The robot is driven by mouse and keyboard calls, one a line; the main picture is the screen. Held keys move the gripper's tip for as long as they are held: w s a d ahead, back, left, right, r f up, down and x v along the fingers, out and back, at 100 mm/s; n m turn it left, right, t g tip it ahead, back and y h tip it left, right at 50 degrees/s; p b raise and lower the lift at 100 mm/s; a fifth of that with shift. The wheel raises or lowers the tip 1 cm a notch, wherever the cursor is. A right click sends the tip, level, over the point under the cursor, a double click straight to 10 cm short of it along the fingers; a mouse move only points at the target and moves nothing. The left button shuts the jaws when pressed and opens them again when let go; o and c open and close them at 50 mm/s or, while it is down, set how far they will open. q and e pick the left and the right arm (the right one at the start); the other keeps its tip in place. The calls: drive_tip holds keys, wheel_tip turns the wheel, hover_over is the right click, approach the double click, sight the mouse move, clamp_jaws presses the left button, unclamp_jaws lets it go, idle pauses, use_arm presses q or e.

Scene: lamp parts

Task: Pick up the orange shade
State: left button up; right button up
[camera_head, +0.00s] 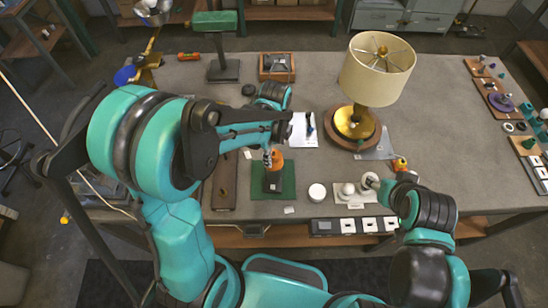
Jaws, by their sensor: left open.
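The orange shade (277,158) is small and stands on the green mat (287,185) near the table's front, above a dark block-like part. My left gripper (268,158) is open and points down right at the shade's left side, overlapping it in view. I cannot tell whether its fingers touch the shade. My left forearm passes above and hides some of the area behind. My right gripper (378,183) is low at the front right, beside white round parts on a white plate (350,196). Its fingers are too small and covered to read.
A tall lamp with a cream shade (376,72) stands on a round wooden base right of centre. A brown board (222,185) lies left of the mat, a white puck (317,192) to its right. Trays of small parts line the right edge. The table's right middle is clear.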

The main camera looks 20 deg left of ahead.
sight(275, 155)
use_arm(q)
wheel_tip(275, 155, down, 3)
drive_tip(key=shift+f+b, duration=0.2)
drive_tip(key=shift+b, duration=0.1)
drive_tip(key=c, duration=1.2)
